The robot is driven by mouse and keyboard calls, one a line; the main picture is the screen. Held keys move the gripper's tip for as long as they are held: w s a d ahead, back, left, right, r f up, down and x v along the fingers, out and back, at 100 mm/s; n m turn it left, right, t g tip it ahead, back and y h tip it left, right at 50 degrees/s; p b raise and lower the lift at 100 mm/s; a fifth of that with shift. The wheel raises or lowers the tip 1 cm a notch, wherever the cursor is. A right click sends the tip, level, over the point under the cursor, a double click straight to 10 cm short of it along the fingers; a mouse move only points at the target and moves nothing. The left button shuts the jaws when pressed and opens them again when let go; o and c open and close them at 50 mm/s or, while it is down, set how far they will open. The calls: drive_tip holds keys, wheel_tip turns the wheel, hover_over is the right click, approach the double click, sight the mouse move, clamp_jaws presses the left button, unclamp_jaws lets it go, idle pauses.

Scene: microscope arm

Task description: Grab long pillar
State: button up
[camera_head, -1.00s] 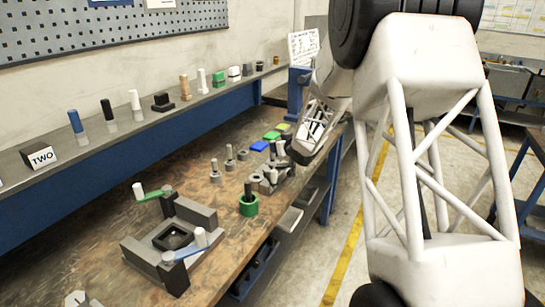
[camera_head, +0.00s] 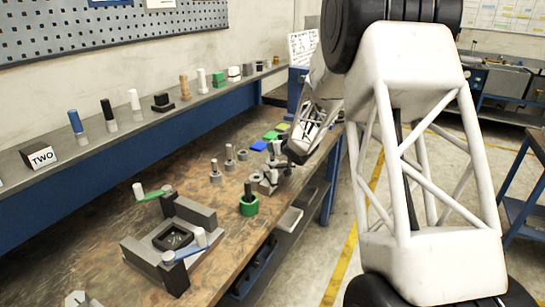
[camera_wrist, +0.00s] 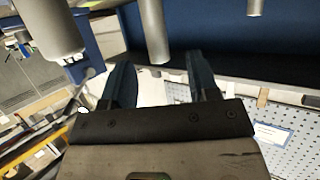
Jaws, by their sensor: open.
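Several grey pillars with wider bases stand upright on the bench; one is the front pillar (camera_head: 215,172), with another behind it (camera_head: 229,158). I cannot tell surely which is the long pillar. In the wrist view a grey pillar (camera_wrist: 153,32) comes down from the top edge, in line with the gap between my fingers and apart from them. A thicker grey cylinder (camera_wrist: 50,28) is to its left, and a third pillar end (camera_wrist: 255,7) shows at top right. My gripper (camera_wrist: 163,75) is open, with nothing between its two dark fingers. In the head view it is small, near the grey parts.
A grey clamp fixture (camera_head: 172,240) with green and blue handles sits at the front of the bench. A green ring (camera_head: 249,207) holds a dark peg. A shelf (camera_head: 85,140) with several sample parts runs along the wall.

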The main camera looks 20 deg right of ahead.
sight(273, 158)
drive_tip(key=shift+w+f, duration=0.1)
drive_tip(key=shift+w, duration=0.05)
drive_tip(key=shift+x, duration=2.4)
drive_tip(key=shift+d, duration=0.1)
drive_tip(key=shift+c, duration=0.2)
clamp_jaws()
